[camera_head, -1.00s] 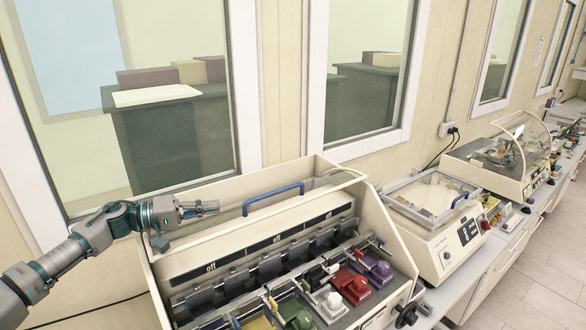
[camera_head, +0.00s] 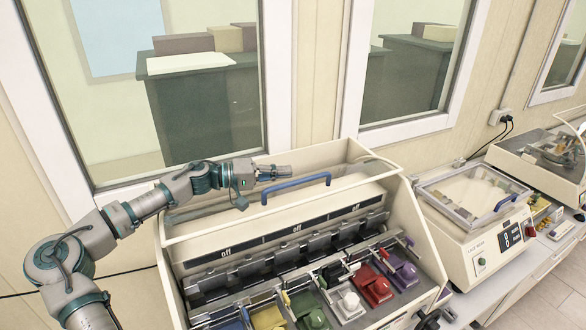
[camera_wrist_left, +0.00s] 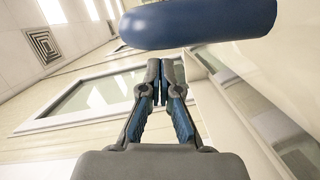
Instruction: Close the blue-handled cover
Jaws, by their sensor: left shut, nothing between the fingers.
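The blue handle (camera_head: 296,187) is on the clear cover (camera_head: 196,224) of the large cream testing machine. The cover is raised and leans back at the machine's rear, so the compartment in front is uncovered. My left gripper (camera_head: 288,171) is behind and just above the handle, shut and empty. In the left wrist view the gripper (camera_wrist_left: 161,70) shows its fingers together, and the blue handle (camera_wrist_left: 200,24) crosses close by at the top. Whether they touch cannot be told. My right gripper is at most a dark piece at the lower edge of the head view and is not clearly seen.
Inside the machine (camera_head: 420,225) several coloured shoe-like holders, such as a white one (camera_head: 349,304) and a red one (camera_head: 374,287), stand in a row. A second device with a lidded top (camera_head: 471,192) stands to the right. Windows and wall are close behind.

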